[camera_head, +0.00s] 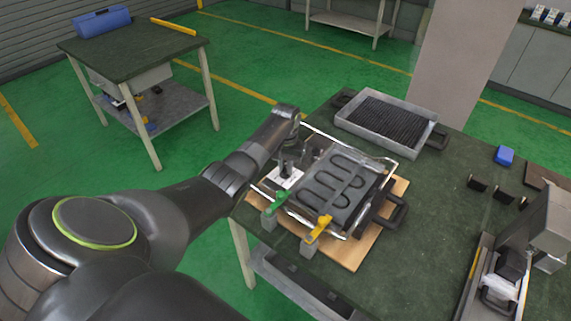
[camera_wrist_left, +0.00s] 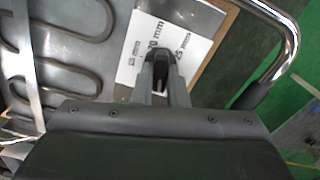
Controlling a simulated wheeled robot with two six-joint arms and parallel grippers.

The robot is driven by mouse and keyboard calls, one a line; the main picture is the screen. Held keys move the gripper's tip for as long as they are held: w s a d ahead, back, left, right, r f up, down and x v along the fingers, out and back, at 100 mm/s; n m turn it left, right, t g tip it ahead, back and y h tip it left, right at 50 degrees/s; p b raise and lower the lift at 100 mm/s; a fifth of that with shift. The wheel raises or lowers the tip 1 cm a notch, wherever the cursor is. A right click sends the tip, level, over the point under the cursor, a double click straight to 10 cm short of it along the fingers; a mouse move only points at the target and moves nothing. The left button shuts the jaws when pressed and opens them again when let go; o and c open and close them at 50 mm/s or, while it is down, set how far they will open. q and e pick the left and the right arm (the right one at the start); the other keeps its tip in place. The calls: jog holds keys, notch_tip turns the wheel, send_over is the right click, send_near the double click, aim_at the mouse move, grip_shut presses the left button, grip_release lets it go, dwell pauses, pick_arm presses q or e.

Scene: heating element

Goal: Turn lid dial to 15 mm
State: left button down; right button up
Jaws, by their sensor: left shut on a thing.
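The lid (camera_head: 338,188), with a looping dark heating element, lies on a wooden board (camera_head: 352,256) on the dark green table. A white dial label (camera_head: 283,180) is at its left end. My left gripper (camera_head: 290,166) points down over this label. In the left wrist view its fingers (camera_wrist_left: 166,78) are shut on the black dial knob (camera_wrist_left: 163,62). The label (camera_wrist_left: 150,40) beside the knob carries several mm marks, partly hidden by the fingers. I cannot tell clearly which mark the knob points at. My right gripper is not in view.
A green clamp (camera_head: 276,203) and a yellow clamp (camera_head: 318,232) stand at the lid's near edge. A grey tray with a black grid (camera_head: 388,119) lies behind. A metal device (camera_head: 520,257) stands at the right. A blue block (camera_head: 504,155) lies farther back.

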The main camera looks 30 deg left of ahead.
pick_arm(q)
jog(key=m+p, duration=0.1)
jog(key=m, duration=0.4)
jog(key=shift+d+r+m+p, duration=0.1)
jog(key=shift+r+m+p, duration=0.05)
jog(key=shift+m+p, duration=0.2)
jog(key=m+p, duration=0.1)
jog(key=m, duration=0.9)
jog(key=shift+s+d+m+p, duration=0.1)
jog(key=shift+d+m+p, duration=0.05)
jog(key=shift+m+p, duration=0.2)
jog(key=shift+m, duration=2.2)
jog(key=c, duration=1.4)
grip_release()
jog(key=shift+s, duration=0.1)
jog(key=shift+c, duration=0.2)
